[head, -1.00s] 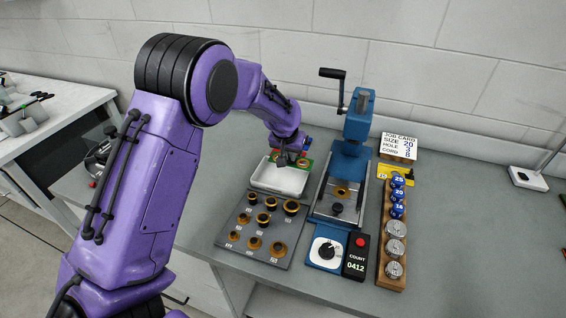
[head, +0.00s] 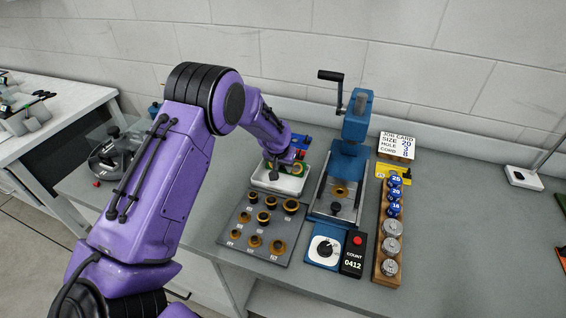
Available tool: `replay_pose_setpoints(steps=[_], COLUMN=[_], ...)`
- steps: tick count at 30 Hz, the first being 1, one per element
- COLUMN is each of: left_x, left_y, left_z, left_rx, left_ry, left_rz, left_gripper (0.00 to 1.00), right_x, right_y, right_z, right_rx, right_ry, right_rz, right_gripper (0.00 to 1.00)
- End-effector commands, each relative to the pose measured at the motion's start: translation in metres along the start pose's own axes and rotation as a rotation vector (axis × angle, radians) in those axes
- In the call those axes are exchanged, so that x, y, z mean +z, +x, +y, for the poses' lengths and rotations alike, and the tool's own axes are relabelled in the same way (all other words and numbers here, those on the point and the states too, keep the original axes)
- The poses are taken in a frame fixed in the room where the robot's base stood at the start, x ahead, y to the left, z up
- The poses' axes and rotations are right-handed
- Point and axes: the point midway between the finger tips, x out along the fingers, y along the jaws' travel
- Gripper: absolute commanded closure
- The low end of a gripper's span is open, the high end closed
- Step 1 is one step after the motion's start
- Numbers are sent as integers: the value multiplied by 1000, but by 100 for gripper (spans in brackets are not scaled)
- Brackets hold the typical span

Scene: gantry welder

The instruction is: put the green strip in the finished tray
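The green strip (head: 299,169), with orange-brown rings on it, shows on both sides of my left gripper at the white tray. The white tray (head: 278,186) stands on the bench behind the dark ring board; I take it as the finished tray. My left gripper (head: 274,172) points down over the tray and looks shut on the green strip, whose middle it hides. The strip is low, at or just inside the tray's rim; whether it touches the tray floor cannot be told. My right gripper is not in view.
The blue hand press (head: 350,140) stands close on the tray's right. The dark board of rings (head: 262,228) lies in front. A wooden rack (head: 380,262) with blue and metal pieces, a counter (head: 353,258) and a job card (head: 397,146) are further right. The far-right bench is mostly clear.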

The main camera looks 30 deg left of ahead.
Motion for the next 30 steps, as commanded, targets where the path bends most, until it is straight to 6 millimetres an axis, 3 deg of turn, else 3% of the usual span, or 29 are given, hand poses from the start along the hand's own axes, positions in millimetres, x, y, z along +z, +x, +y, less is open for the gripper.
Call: replay_pose_setpoints(steps=[15,20,30], left_x=[-2,-2,-2], left_y=[-108,-120,-121], left_z=[0,0,0], left_rx=[1,1,1], left_ry=[0,0,0], left_rz=[7,5,5], left_gripper=[67,67,67], right_x=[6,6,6], right_y=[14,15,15], right_z=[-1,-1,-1], right_rx=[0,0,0], right_ry=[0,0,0], right_rz=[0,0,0], right_gripper=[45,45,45])
